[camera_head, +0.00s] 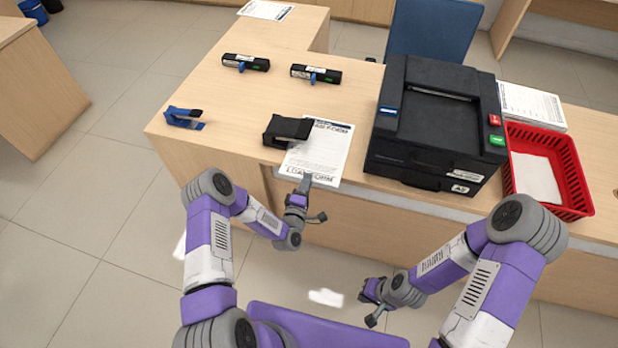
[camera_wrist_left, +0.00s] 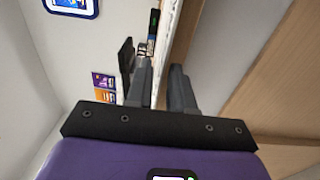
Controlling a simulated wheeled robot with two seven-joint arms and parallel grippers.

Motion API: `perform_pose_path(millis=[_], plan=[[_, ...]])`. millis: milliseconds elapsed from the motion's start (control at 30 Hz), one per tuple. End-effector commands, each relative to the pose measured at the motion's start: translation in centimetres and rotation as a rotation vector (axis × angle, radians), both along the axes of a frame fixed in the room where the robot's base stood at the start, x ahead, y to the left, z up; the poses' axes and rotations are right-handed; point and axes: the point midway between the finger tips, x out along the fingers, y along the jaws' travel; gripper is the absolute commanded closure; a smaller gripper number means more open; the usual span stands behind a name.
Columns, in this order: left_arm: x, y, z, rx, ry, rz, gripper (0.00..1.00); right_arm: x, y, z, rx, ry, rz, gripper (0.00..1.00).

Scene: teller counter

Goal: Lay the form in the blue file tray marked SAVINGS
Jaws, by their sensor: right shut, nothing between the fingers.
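The form (camera_head: 322,150), a white printed sheet, lies on the counter near its front edge. A black desk device (camera_head: 287,131) covers part of its left side. My left gripper (camera_head: 306,184) is at the form's near edge. In the left wrist view my left gripper (camera_wrist_left: 160,85) has its two fingers apart, with a thin white edge, probably the form, running between them; I cannot tell whether they touch it. My right gripper (camera_head: 372,301) is shut and empty, low in front of the counter. No blue tray marked SAVINGS is visible.
A black printer (camera_head: 440,120) stands right of the form. A red basket (camera_head: 545,165) with paper inside and a paper stack (camera_head: 532,105) are further right. A blue-and-black stapler (camera_head: 185,118) and two black stamp-like tools (camera_head: 246,62) (camera_head: 316,74) lie left and behind. The left counter is mostly clear.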

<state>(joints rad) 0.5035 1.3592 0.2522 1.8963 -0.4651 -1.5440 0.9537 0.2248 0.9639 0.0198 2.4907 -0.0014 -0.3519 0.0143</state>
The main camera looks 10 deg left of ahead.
Motion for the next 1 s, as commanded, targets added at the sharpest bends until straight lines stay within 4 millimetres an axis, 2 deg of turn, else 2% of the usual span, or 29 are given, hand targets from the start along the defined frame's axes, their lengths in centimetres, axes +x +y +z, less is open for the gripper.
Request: perform_pose_path(millis=[33,200,567,867,1000], plan=[[0.6,0.0,-0.3,0.001,-0.001,0.001,0.78,0.0,0.0,-0.7,0.0,0.0,0.0,1.0],[1.7,-0.1,-0.2,0.001,0.001,0.001,0.78,0.0,0.0,-1.2,0.0,0.0,0.0,1.0],[2.0,-0.1,-0.1,0.0,0.002,0.001,0.78,0.0,0.0,-1.2,0.0,0.0,0.0,1.0],[2.0,-0.1,-0.1,0.0,0.003,0.001,1.0,0.0,0.0,-1.2,0.0,0.0,0.0,1.0],[2.0,-0.1,-0.1,0.0,0.003,0.001,1.0,0.0,0.0,-1.3,0.0,0.0,0.0,1.0]])
